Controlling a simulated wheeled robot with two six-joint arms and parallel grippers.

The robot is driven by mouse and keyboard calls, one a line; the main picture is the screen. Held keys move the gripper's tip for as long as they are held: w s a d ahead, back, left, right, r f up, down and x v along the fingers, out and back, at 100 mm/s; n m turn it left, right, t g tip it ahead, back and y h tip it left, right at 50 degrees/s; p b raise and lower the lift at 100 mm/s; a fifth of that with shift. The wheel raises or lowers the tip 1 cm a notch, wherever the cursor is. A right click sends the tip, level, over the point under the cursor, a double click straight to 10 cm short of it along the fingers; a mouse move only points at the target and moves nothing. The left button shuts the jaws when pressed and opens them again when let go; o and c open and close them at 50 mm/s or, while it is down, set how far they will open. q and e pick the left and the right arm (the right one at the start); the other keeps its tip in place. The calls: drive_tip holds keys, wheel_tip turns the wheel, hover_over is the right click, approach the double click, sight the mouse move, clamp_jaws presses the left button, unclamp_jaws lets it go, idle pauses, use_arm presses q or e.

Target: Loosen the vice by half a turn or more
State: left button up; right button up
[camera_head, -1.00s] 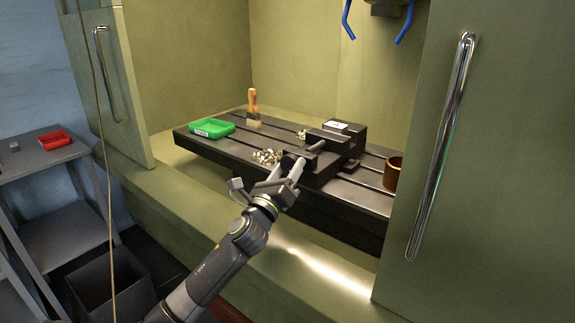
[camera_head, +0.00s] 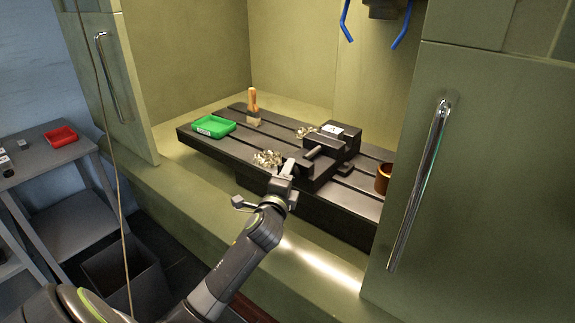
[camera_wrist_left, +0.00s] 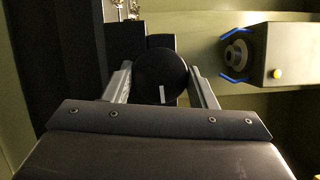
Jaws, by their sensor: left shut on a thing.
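The dark vice (camera_head: 347,145) stands on the slotted machine table, with its screw between the jaw blocks visible in the head view. My left gripper (camera_head: 287,171) is at the vice's near end. In the left wrist view, a round black knob (camera_wrist_left: 160,70) with a short white mark sits between the two grey fingers, and the left gripper (camera_wrist_left: 162,92) is shut on it. The white mark points down in that view. In the head view the gripper hides the knob. My right gripper is not in view.
A green tray (camera_head: 213,126), a brush (camera_head: 253,108), metal shavings (camera_head: 267,158) and a brown cup (camera_head: 383,178) are on the machine table (camera_head: 228,152). Cabinet doors with long handles flank the opening. A grey shelf with a red tray (camera_head: 60,136) stands at left.

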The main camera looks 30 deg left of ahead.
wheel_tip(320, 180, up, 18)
drive_tip(key=p, duration=1.7)
use_arm(q)
drive_tip(key=shift+a+f+m+t+h+b, duration=0.1)
drive_tip(key=shift+m+t+h+b, duration=1.05)
drive_tip(key=shift+m+b, duration=3.35)
drive_tip(key=shift+a+f+m+t+h+b, duration=0.1)
drive_tip(key=shift+m+t+h+b, duration=0.3)
drive_tip(key=shift+m+h+b, duration=2.85)
drive_tip(key=shift+a+f+m+t+h+b, duration=0.1)
drive_tip(key=shift+m+t+h+b, duration=0.45)
drive_tip(key=shift+m+b, duration=5.2)
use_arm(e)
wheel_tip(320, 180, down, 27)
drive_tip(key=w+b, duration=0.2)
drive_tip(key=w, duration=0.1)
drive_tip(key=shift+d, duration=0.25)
